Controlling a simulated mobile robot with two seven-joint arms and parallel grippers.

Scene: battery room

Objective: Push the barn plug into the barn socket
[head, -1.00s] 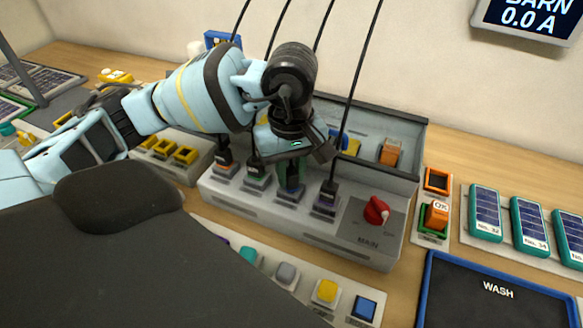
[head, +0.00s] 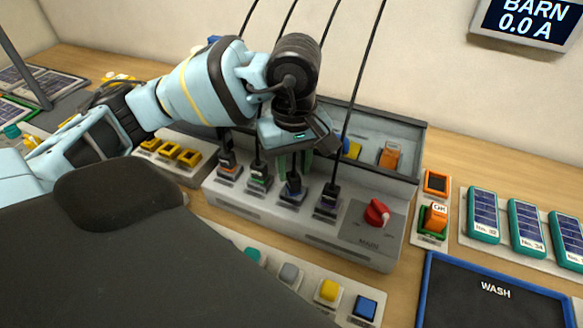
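A grey socket panel (head: 262,217) holds a row of sockets, each with a dark plug and a black cable rising from it. No name on the plugs or sockets is readable, so I cannot tell which is the barn one. My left gripper (head: 295,167) points down over the third plug from the left (head: 293,187). Its greenish fingers look apart, above or beside that plug. The plug stands upright at its socket; how deep it sits is unclear. The fourth plug (head: 329,195) is just right of it. The wall screen (head: 533,22) reads BARN 0.0 A. My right gripper is out of view.
A red MAIN knob (head: 376,212) is at the panel's right end. A back tray (head: 408,163) holds yellow and orange blocks. In front is a strip of coloured buttons (head: 327,292). A blue-rimmed WASH tray (head: 428,290) lies at right. Neighbouring cables rise close to my gripper.

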